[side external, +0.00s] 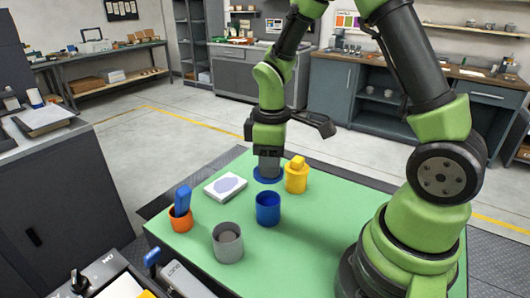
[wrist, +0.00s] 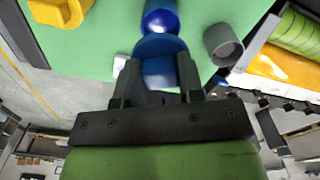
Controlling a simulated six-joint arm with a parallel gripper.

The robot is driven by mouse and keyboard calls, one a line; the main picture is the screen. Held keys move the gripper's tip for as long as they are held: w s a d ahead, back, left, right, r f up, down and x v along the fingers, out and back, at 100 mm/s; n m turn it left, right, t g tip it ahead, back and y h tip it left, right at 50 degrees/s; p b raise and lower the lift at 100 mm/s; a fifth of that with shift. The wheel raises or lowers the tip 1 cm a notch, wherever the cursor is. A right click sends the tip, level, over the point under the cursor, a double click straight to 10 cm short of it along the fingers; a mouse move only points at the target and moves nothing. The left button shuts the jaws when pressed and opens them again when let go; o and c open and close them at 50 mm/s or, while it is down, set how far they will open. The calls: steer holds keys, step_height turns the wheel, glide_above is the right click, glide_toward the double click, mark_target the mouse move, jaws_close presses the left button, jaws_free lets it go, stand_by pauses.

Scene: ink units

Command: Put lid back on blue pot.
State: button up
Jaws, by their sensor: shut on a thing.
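The blue pot (side external: 268,210) stands upright and open on the green table top. It also shows at the top of the wrist view (wrist: 160,18). My gripper (side external: 268,166) points down and is shut on the blue lid (side external: 267,175). The lid is above the table, on the far side of the pot in the side view and apart from it. In the wrist view the lid (wrist: 160,48) is between the fingertips of my gripper (wrist: 158,75) and overlaps the near edge of the pot. The lid's grip is mostly hidden by the fingers.
A lidded yellow pot (side external: 296,180) stands close to the right of the lid. A grey pot (side external: 228,248) is at the front. An orange cup (side external: 180,224) holds a blue item at left. A white pad (side external: 216,191) lies behind.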

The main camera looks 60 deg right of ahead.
steer(key=shift+f, duration=3.1)
steer(key=shift+f, duration=0.15)
steer(key=o, duration=1.5)
steer(key=shift+r, duration=3.5)
jaws_close()
